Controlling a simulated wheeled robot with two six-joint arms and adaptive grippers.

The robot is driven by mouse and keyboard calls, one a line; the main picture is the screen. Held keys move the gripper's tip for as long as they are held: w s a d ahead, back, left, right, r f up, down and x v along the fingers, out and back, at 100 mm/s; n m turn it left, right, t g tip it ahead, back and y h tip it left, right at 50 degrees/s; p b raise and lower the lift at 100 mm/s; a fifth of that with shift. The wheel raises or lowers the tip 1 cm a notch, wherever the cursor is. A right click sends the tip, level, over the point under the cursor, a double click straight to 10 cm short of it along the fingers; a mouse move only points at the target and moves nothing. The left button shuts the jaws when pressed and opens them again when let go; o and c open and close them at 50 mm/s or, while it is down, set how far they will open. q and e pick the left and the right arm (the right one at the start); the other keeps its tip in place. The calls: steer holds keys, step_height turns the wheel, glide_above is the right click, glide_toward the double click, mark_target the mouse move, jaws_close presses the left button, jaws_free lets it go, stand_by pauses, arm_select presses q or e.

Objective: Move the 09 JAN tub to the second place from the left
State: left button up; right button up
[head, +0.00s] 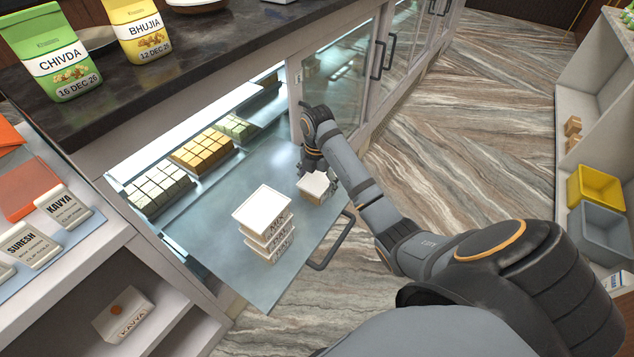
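No label reading 09 JAN is legible in the head view, so I cannot tell which thing is the 09 JAN tub. A stack of white-lidded boxes (262,215) stands on the lowered glass door, with dark lettering on the sides too small to read surely. A single smaller white-topped box (314,186) sits beyond it to the right. My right gripper (311,168) points down just behind this box, very close to it. Its fingers are dark and partly hidden, so I cannot tell whether it touches the box or is open. My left gripper is out of view.
Behind the door, the lit case holds trays of yellow sweets (202,152) and green sweets. Shelves with a yellow bin (597,187) are at right.

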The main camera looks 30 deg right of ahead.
mark_target(317, 180)
steer(key=shift+o, duration=0.7)
steer(key=shift+r, duration=0.3)
step_height(317, 180, up, 12)
steer(key=p, duration=1)
steer(key=shift+f, duration=0.15)
